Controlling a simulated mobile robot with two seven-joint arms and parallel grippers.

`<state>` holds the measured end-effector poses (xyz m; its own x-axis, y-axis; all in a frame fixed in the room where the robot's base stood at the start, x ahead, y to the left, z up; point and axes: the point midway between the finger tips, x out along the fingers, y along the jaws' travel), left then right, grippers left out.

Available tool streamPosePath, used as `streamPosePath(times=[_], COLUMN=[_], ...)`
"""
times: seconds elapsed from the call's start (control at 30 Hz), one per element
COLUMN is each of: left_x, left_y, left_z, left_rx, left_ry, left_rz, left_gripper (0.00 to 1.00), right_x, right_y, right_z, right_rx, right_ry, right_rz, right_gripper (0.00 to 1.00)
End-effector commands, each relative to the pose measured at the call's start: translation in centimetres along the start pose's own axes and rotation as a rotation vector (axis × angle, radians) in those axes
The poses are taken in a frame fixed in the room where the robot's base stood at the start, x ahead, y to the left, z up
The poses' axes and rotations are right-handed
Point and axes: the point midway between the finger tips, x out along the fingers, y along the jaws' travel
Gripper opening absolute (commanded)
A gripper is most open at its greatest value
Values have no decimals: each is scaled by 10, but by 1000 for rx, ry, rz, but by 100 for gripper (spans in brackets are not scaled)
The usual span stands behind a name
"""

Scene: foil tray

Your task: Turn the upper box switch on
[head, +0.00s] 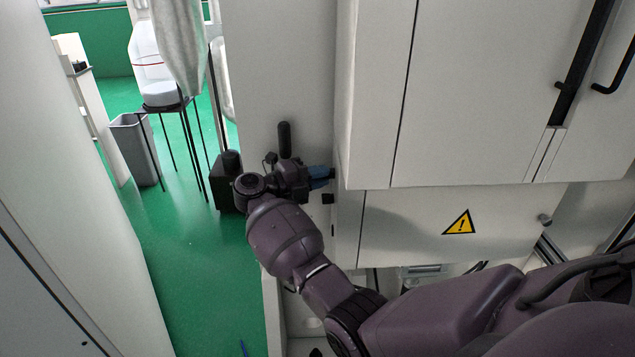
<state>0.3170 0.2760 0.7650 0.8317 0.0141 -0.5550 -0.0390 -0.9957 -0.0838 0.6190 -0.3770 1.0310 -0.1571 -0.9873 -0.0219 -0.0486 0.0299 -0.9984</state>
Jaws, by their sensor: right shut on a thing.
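My right gripper (328,174) is at the left side of a white box (410,225) with a yellow warning triangle. Its blue fingers are shut on a small dark part, which looks like the upper switch (332,172) on the box's side. The fingers hide much of that switch, so I cannot tell its position. A second small black switch (328,199) sticks out just below, apart from the fingers. My left gripper is not in view.
White cabinet doors (470,90) with black handles stand above the box. A pale wall panel (280,70) is behind my gripper. At the left, a black stand (165,105) holds a clear jug (148,60) beside a grey bin (135,150). Green floor (190,270) is open there.

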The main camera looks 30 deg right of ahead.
Motion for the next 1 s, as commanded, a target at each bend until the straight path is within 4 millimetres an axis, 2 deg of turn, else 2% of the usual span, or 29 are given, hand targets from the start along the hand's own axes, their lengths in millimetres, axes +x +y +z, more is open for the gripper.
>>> streamPosePath(times=[0.03,0.1,0.5,0.53,0.67,1.0], left_x=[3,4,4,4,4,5], left_y=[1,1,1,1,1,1], left_z=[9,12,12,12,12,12], left_rx=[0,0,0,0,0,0], left_ry=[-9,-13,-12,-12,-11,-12], left_rz=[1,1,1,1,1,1], left_gripper=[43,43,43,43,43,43], right_x=[-1,-1,0,0,0,-3], right_y=[6,5,1,1,1,2], right_z=[0,0,0,0,0,0], right_rx=[18,45,67,67,67,66], right_ry=[-1,0,0,0,0,0], right_rz=[-7,-18,-28,-28,-28,-27], right_gripper=[0,0,0,19,38,39])
